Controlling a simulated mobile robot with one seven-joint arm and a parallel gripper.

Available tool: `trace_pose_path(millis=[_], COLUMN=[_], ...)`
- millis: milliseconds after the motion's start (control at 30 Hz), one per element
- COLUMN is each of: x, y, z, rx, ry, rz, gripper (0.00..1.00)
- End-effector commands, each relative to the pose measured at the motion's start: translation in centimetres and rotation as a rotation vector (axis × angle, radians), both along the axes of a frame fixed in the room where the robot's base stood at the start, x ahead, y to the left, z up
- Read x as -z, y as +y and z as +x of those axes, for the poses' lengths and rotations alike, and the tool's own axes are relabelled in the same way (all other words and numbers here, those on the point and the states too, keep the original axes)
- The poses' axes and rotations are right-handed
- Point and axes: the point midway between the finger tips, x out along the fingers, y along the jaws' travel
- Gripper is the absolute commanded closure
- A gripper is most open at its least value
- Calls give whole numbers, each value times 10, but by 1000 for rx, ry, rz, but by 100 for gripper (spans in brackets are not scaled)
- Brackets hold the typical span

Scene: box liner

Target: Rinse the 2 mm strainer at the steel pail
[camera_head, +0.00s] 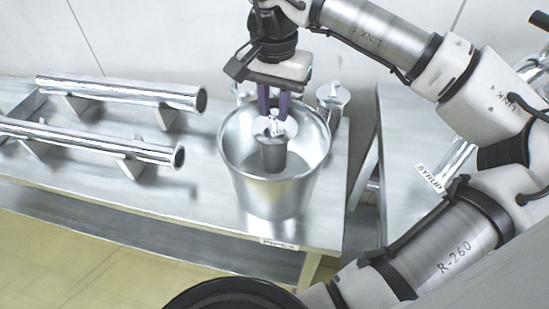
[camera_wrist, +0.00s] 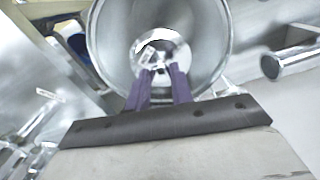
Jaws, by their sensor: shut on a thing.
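The steel pail (camera_head: 263,195) stands on a metal table near its right end, and its open mouth faces up. My gripper (camera_head: 273,117) is above the pail with its purple fingers pointing down, shut on the top of a small metal strainer (camera_head: 272,157). The strainer hangs upright inside the pail's mouth, its lower part below the rim. In the wrist view the strainer's round top (camera_wrist: 177,48) shows between the fingers (camera_wrist: 160,70), inside the pail's rim (camera_wrist: 228,45). Whether it touches the pail's inside, I cannot tell. Its size marking is not readable.
A similar small lidded metal vessel (camera_head: 333,97) stands behind the pail to the right. Two long steel tubes (camera_head: 115,92) lie on supports at the left of the table (camera_head: 207,190). A second table (camera_head: 402,125) stands to the right, across a gap, with a "SYRUP" label (camera_head: 430,178) there.

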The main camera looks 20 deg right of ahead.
Motion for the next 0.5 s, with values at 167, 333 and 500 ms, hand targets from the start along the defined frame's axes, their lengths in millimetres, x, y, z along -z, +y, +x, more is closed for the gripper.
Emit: trace_pose_path(millis=[167, 333, 500], x=[-16, -29, -41], y=[0, 0, 0], z=[0, 0, 0], rx=[0, -1, -1], ry=[-1, -1, -1], rz=[-1, 0, 0], gripper=[100, 100, 100])
